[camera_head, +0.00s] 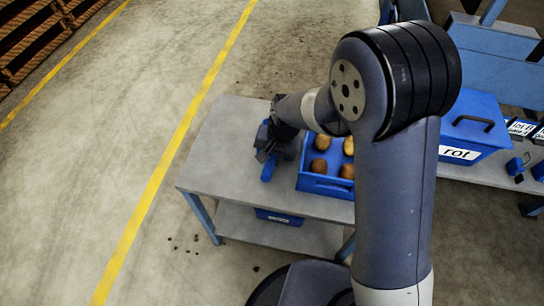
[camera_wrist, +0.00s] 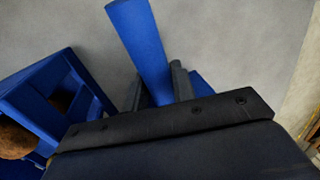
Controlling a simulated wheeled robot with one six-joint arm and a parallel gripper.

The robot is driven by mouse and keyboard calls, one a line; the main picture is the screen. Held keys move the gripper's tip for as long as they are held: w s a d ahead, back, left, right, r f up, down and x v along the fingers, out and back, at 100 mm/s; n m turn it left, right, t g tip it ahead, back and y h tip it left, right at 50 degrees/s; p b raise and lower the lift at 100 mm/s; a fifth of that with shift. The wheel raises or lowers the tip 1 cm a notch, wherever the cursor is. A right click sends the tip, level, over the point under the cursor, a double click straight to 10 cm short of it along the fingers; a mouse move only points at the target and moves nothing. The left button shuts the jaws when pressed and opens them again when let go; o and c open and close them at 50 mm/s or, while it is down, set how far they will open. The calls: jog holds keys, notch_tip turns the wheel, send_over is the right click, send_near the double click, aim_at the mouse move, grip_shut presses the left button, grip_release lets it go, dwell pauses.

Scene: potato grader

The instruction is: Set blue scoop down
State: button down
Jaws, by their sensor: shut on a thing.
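The blue scoop (camera_wrist: 141,45) is between the fingers of my gripper (camera_wrist: 157,88) in the wrist view, its handle pointing up and slightly left in that picture. In the head view my gripper (camera_head: 266,147) is over the left part of the grey table, and part of the blue scoop (camera_head: 268,170) shows just below it. My gripper is shut on the scoop. Most of the scoop's other end is hidden by the gripper. I cannot tell whether the scoop touches the table top.
A blue tray (camera_head: 327,186) with several potatoes stands right of my gripper on the grey table (camera_head: 222,158). The table's left part is bare. A blue bin labelled "rot" (camera_head: 474,127) stands farther right. My arm hides part of the table.

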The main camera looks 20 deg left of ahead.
jog(key=c, duration=1.2)
grip_release()
jog(key=shift+f, duration=0.1)
jog(key=shift+o, duration=0.2)
notch_tip(320, 180, up, 12)
jog(key=d+p, duration=0.2)
jog(key=shift+d, duration=0.2)
jog(key=f, duration=0.4)
jog(key=a+f+b, duration=0.1)
jog(key=f, duration=0.3)
jog(key=a+f+b, duration=0.1)
jog(key=f, duration=0.3)
jog(key=shift+a+f, duration=0.1)
jog(key=shift+a, duration=0.05)
jog(key=shift+r+p, duration=0.3)
jog(key=shift+r, duration=1.7)
